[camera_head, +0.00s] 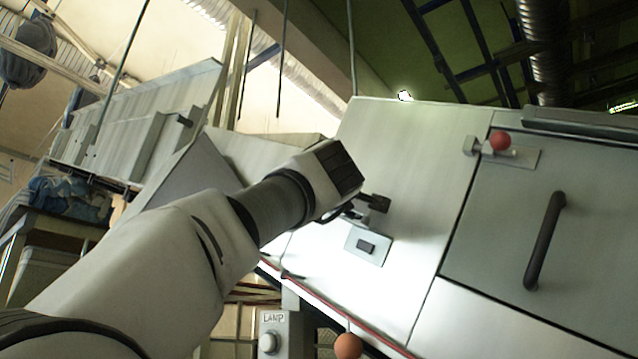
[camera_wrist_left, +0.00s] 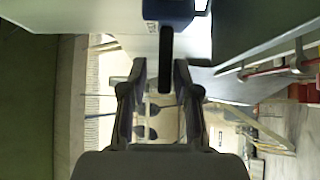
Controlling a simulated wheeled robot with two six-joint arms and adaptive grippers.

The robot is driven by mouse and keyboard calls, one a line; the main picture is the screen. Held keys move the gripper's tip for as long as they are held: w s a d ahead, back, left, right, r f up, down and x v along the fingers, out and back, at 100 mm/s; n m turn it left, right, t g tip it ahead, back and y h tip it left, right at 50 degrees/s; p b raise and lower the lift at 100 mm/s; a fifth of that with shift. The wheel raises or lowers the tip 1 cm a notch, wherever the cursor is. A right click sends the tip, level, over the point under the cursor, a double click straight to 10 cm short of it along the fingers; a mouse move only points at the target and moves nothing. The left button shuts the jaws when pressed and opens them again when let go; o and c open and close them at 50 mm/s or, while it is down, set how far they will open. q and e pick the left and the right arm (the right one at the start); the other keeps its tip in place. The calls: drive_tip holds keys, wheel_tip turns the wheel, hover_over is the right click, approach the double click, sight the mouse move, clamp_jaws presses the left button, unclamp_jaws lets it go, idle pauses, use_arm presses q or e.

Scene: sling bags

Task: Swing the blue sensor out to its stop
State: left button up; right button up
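The blue sensor (camera_wrist_left: 172,9) shows as a dark blue block at the top edge of the left wrist view, partly cut off. A dark bar (camera_wrist_left: 166,58) extends from it toward my left gripper (camera_wrist_left: 160,66). The gripper's fingers are apart, one on each side of the bar; the bar is closer to the right finger, and I cannot tell whether they touch. In the head view my left gripper (camera_head: 372,208) is at the pale cabinet front, just above a small plate (camera_head: 357,246) with a dark block. No blue shows there. My right gripper is not in view.
The cabinet door (camera_head: 490,240) at right has a dark handle (camera_head: 544,240) and a latch with a red ball (camera_head: 499,140). Below hang an orange ball (camera_head: 348,345) and a lamp box (camera_head: 272,330). A red cord (camera_head: 330,306) runs along the cabinet's lower edge.

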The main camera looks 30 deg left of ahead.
use_arm(q)
clamp_jaws()
drive_tip(key=shift+w+a+f, duration=0.1)
drive_tip(key=shift+w+a, duration=0.15)
drive_tip(key=shift+s, duration=0.1)
idle(0.9)
drive_tip(key=shift+o, duration=2.4)
unclamp_jaws()
drive_tip(key=shift+a, duration=0.1)
